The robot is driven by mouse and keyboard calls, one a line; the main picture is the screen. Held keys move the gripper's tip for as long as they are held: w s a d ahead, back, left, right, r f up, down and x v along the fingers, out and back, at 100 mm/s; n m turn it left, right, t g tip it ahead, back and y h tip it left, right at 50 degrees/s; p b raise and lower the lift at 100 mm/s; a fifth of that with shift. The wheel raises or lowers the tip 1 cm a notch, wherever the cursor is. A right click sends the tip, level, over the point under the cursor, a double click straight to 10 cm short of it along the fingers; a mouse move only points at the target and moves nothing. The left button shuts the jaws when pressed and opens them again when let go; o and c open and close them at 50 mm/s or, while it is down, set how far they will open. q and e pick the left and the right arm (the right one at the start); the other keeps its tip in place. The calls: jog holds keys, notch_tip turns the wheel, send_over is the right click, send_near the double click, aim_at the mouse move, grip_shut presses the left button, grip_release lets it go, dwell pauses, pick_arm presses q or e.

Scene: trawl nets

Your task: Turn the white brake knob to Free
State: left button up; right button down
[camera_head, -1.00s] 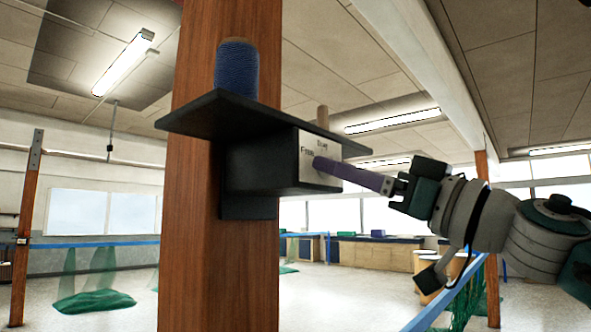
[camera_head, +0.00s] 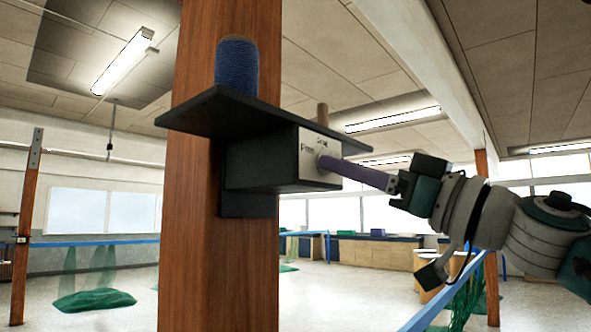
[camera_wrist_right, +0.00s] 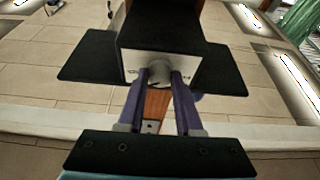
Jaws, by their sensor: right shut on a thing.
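The white brake knob (camera_wrist_right: 157,69) shows in the right wrist view, on the pale plate (camera_head: 312,158) at the end of a black box. My right gripper (camera_head: 325,164) has its purple fingers shut on the knob, one finger on each side in the right wrist view (camera_wrist_right: 160,76). In the head view the fingers hide most of the knob. The plate reads "Free" at its left; a second word near its top is too small to read surely. Where the knob's mark points cannot be told. My left gripper is not in view.
The black box (camera_head: 262,165) hangs under a black shelf (camera_head: 200,117) on a wooden post (camera_head: 188,270). A blue twine spool (camera_head: 236,66) stands on the shelf. A blue rail (camera_head: 447,295) with green net runs at the lower right.

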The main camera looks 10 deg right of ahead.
jog(key=shift+n, duration=0.3)
jog(key=shift+w+d+r+n+g+b, duration=0.2)
jog(key=shift+n+g, duration=1.35)
jog(key=shift+n, duration=2.85)
jog(key=shift+d+r+n+g, duration=0.1)
jog(key=shift+r+n+g, duration=0.25)
jog(key=shift+n+g, duration=2.6)
jog(key=shift+w+d+r+n+g+b, duration=0.1)
jog(key=shift+r+n, duration=0.15)
jog(key=shift+n, duration=5.6)
jog(key=shift+h, duration=0.3)
jog(key=c, duration=0.6)
grip_release()
